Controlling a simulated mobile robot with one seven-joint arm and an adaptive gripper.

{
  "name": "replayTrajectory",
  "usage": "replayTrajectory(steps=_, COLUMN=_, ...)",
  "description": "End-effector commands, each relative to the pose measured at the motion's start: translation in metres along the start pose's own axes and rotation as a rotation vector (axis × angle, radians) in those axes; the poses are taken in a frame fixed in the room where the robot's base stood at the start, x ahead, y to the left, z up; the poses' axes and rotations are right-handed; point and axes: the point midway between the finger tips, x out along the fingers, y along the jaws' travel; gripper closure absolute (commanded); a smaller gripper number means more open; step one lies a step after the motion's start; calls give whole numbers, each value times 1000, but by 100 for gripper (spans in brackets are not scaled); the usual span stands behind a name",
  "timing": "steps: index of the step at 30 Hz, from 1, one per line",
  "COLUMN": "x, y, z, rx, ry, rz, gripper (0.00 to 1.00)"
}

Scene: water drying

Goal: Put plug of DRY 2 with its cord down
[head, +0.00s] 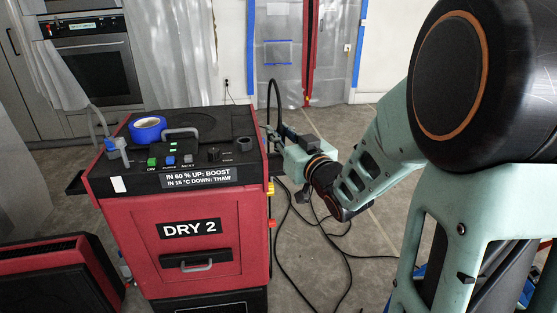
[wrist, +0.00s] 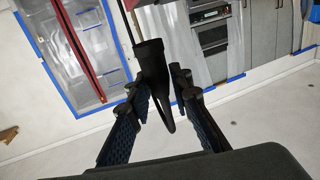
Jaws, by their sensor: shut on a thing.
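In the wrist view my gripper (wrist: 166,82) is shut on a black plug (wrist: 150,56), which sits between the blue-padded fingers. A thin dark cord (wrist: 127,22) runs up from the plug. In the head view a black cord (head: 274,88) arches above the gripper, and loose black cord (head: 322,238) lies on the floor.
Blue tape (head: 147,130) and a handle are on the machine's top. A red and black unit (head: 55,272) stands at lower left. An oven (head: 97,68) and a taped plastic sheet (head: 279,55) are behind.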

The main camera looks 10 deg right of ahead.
Motion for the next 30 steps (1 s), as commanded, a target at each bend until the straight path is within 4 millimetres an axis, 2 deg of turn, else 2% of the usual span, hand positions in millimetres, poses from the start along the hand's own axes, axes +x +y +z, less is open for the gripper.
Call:
replayTrajectory(steps=1, x=9, y=4, z=8, rx=2, ry=-2, rz=0, gripper=100)
replayTrajectory(steps=11, x=76, y=29, z=40, rx=2, ry=-2, rz=1, gripper=100)
replayTrajectory(steps=15, x=93, y=35, z=66, rx=3, ry=-3, rz=0, gripper=100)
replayTrajectory(steps=18, x=103, y=38, z=77, rx=2, ry=-1, rz=0, gripper=100)
replayTrajectory(steps=26, x=114, y=43, z=89, rx=0, ry=0, rz=0, gripper=100)
replayTrajectory(steps=30, x=119, y=45, z=109, rx=2, ry=-3, rz=0, gripper=100)
